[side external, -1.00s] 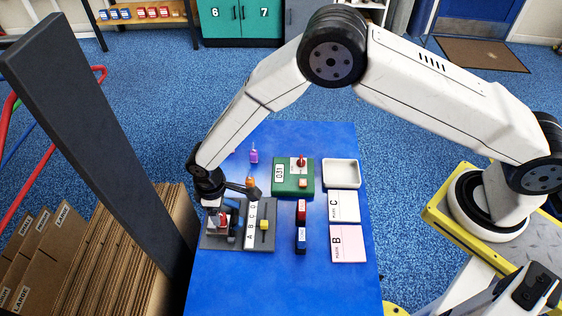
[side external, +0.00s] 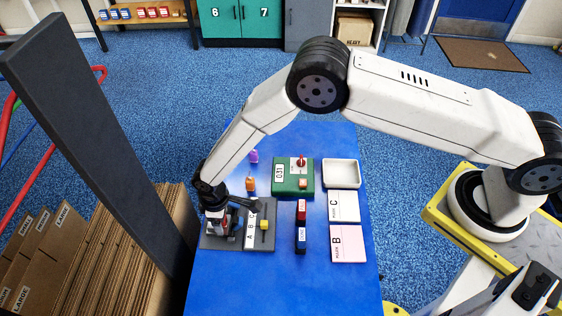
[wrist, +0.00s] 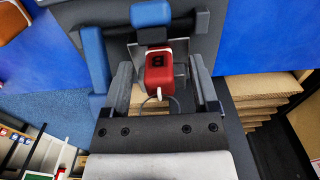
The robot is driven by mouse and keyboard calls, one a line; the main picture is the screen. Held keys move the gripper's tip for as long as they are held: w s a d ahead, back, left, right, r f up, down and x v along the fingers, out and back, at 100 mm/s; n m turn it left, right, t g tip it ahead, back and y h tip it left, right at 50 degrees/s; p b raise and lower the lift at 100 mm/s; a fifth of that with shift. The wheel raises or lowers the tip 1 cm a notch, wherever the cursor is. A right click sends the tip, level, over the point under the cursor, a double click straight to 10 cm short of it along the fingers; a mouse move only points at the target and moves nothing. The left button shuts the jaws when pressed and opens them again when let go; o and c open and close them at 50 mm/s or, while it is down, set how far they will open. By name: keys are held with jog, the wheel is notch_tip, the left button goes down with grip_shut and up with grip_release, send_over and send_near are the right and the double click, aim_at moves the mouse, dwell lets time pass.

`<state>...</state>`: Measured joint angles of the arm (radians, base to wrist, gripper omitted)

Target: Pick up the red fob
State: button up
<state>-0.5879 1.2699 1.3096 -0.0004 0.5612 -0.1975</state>
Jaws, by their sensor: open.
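The red fob (wrist: 159,78), marked with a dark letter, shows in the wrist view between the two fingers of my gripper (wrist: 161,85). The fingers are apart, with a gap on each side of the fob. A thin metal ring lies at its near end. In the side view my gripper (side external: 222,222) is low over the left part of the grey rack (side external: 262,244), and mostly hides the fob there. A blue piece (wrist: 151,14) sits just beyond the red fob in the wrist view.
A yellow fob (side external: 264,225) stands on the rack beside the lettered strip. Orange (side external: 250,184) and purple (side external: 254,156) fobs stand behind. A green box (side external: 281,187), white tray (side external: 341,173), red and blue blocks (side external: 301,240) and a pink card (side external: 348,244) lie to the right. The front mat is clear.

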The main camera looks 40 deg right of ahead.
grip_shut()
jog(key=shift+r, duration=0.2)
dwell(0.3)
jog(key=shift+r, duration=0.9)
jog(key=s+d+r, duration=0.6)
jog(key=s+r, duration=0.5)
jog(key=s, duration=0.1)
jog(key=shift+s+d, duration=0.15)
jog(key=shift+d, duration=0.15)
